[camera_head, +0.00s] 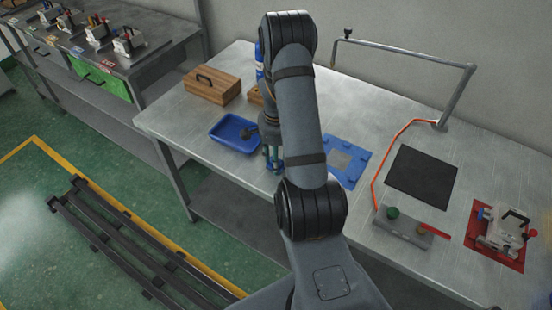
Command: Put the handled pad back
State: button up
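A small dark object (249,132), possibly the handled pad, shows at the right end of the blue tray (226,141), close beside my gripper. Its shape is too small to make out, and I cannot tell whether it touches my gripper. My gripper (272,160) points down over the table's front part, just right of the blue tray. My arm covers much of it, and whether its fingers are open or shut does not show. A wooden block with a black handle (212,85) sits at the table's back left.
The metal table (340,225) also bears a blue plate (345,160), a black mat (422,175), a grey fixture (408,230) with a green knob, and a clamped mould (503,232) on a red mat. A bent pipe stand (455,95) rises at the back. A blue bottle (260,62) stands behind my arm.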

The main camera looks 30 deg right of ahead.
jog(key=shift+f+b, duration=0.25)
jog(key=shift+b, duration=0.1)
jog(key=o, duration=1.1)
jog(key=shift+r, duration=0.1)
jog(key=shift+r, duration=0.45)
notch_tip(320, 180, up, 12)
jog(key=shift+f+b, duration=0.25)
jog(key=shift+b, duration=0.2)
